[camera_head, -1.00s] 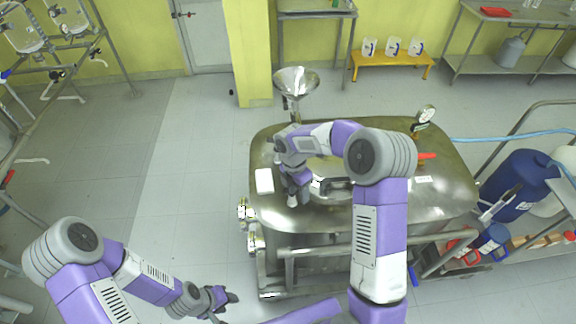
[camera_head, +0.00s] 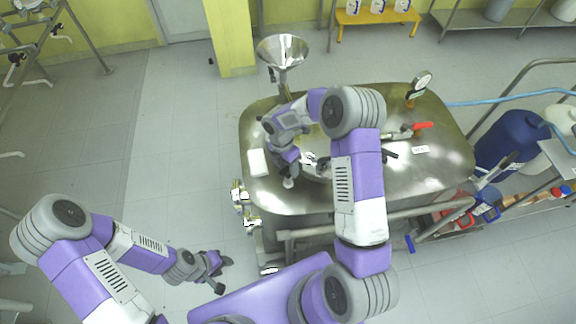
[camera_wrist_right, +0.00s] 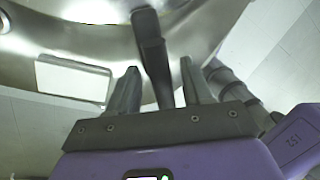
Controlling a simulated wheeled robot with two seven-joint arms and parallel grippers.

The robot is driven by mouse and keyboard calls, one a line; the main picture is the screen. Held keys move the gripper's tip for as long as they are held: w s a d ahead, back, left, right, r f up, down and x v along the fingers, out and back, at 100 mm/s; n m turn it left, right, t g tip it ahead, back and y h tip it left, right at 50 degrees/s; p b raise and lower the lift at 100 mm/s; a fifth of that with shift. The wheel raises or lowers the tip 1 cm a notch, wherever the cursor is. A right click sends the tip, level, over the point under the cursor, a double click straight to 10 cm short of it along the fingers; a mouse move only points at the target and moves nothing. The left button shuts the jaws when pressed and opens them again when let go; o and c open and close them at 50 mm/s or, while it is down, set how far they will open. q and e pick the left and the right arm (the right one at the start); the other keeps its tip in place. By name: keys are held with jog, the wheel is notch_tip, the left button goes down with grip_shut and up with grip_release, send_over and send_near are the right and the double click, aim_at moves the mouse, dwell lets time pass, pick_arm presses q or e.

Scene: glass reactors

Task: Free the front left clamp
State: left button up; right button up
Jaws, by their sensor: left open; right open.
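The steel reactor's lid (camera_head: 420,185) carries the clamps. A dark clamp handle (camera_wrist_right: 151,52) stands between the two spread fingers of my right gripper (camera_wrist_right: 158,88) in the right wrist view. No closed grip on it shows; I cannot tell if a finger touches it. In the head view my right gripper (camera_head: 288,172) is over the lid's front left part, and the arm hides most of this clamp. My left gripper (camera_head: 221,273) is open and empty, low over the floor left of the reactor.
A white label plate (camera_head: 258,162) is on the lid's left, also in the right wrist view (camera_wrist_right: 72,78). A steel funnel (camera_head: 282,52) rises at the back left, a gauge (camera_head: 421,84) at the back right. A blue drum (camera_head: 508,138) stands right.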

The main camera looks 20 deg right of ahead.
jog(key=shift+c, duration=0.5)
grip_shut()
